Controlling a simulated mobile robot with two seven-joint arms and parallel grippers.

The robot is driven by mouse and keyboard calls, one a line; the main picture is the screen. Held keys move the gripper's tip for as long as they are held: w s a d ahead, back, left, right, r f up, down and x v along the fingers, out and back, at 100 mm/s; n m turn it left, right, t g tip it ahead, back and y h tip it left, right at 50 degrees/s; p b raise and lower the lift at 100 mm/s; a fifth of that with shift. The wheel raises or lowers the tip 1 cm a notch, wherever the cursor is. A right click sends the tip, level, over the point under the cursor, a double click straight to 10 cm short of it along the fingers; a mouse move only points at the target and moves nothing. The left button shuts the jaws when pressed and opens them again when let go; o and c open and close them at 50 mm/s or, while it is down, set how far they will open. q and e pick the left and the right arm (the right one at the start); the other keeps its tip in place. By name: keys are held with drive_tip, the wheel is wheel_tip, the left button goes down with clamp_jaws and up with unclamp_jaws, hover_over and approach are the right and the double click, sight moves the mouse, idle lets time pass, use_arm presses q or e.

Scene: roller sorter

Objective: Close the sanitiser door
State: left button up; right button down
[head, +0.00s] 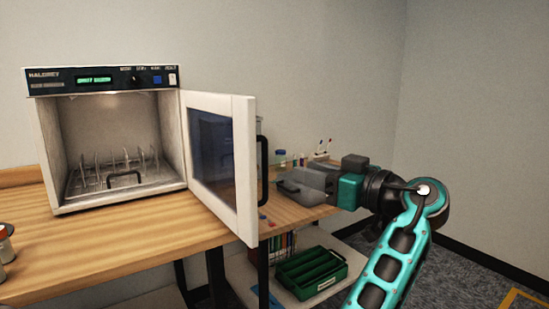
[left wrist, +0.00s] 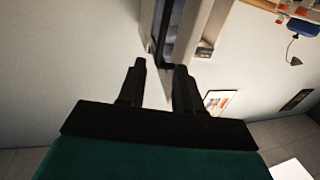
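The sanitiser (head: 105,75) stands on the wooden worktop at the left of the head view. Its white-framed glass door (head: 246,180) is swung wide open toward me. A dark bar handle (head: 263,170) is on the door's outer face. My left gripper (head: 285,184) is just right of the handle, fingers pointing toward the door. In the left wrist view my left gripper (left wrist: 160,68) has its fingers apart, with the door (left wrist: 148,25) and a dark bar ahead of the tips. I cannot tell whether the handle lies between the fingers. My right gripper is not in view.
A wire rack (head: 120,175) sits inside the chamber. Bottles and small items stand on the worktop (head: 130,240) behind my gripper. A green crate (head: 310,272) is on the shelf below. Cylindrical containers (head: 5,245) stand at the left edge.

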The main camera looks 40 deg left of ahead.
use_arm(q)
hover_over(265, 195)
drive_tip(key=shift+w+a, duration=0.2)
drive_tip(key=shift+w, duration=0.05)
drive_tip(key=shift+c, duration=0.2)
clamp_jaws()
idle(0.5)
